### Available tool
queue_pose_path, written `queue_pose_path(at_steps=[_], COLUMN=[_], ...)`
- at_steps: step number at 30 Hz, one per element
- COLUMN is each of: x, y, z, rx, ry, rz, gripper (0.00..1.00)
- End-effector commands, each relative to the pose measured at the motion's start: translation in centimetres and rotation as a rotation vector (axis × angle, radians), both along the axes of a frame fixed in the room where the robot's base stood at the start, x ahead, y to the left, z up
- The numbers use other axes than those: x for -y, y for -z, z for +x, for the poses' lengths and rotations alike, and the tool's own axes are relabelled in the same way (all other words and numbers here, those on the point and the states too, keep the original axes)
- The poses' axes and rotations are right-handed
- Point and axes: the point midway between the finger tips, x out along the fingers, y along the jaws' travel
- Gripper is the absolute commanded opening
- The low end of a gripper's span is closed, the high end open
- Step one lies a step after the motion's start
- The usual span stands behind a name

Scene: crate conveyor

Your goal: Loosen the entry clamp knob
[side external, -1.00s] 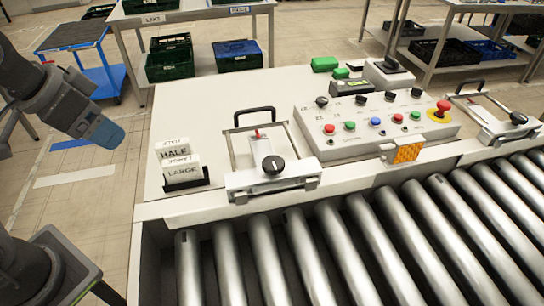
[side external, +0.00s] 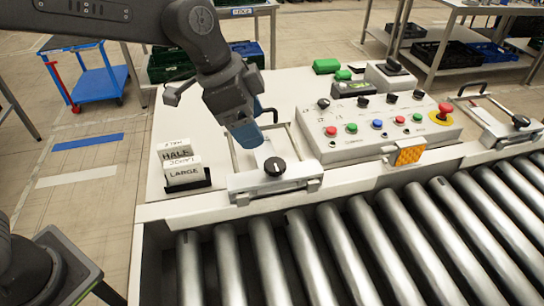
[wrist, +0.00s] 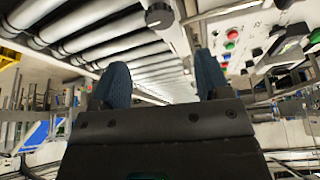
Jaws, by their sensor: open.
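A clamp with a black round knob (side external: 275,166) sits on the front edge of the pale panel, beside the rollers. In the wrist view a dark round knob (wrist: 159,16) shows at the top, beyond my fingertips. A second clamp with a similar knob (side external: 520,120) is at the far right; no label tells which is the entry clamp. My gripper (side external: 247,137) hangs over the nearer clamp's frame, above and left of its knob, not touching the knob. In the wrist view my gripper (wrist: 160,78) has its two blue fingers apart with nothing between them. Part of the clamp frame is hidden behind my gripper.
A control box (side external: 380,125) with coloured buttons and a red emergency stop (side external: 444,110) stands right of the nearer clamp. A card holder (side external: 188,182) with HALF and LARGE cards stands to its left. Metal rollers (side external: 335,250) run along the front.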

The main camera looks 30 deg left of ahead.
Motion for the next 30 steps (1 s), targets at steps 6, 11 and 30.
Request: queue_pose_path(at_steps=[6, 11, 30], x=[1.5, 2.3, 3.0], y=[4.4, 6.9, 8.9], z=[0.9, 1.5, 2.0], rx=[-0.005, -0.002, 0.0], ry=[-0.001, 0.0, -0.002], rz=[0.001, 0.002, -0.001], gripper=[0.69, 0.69, 0.61])
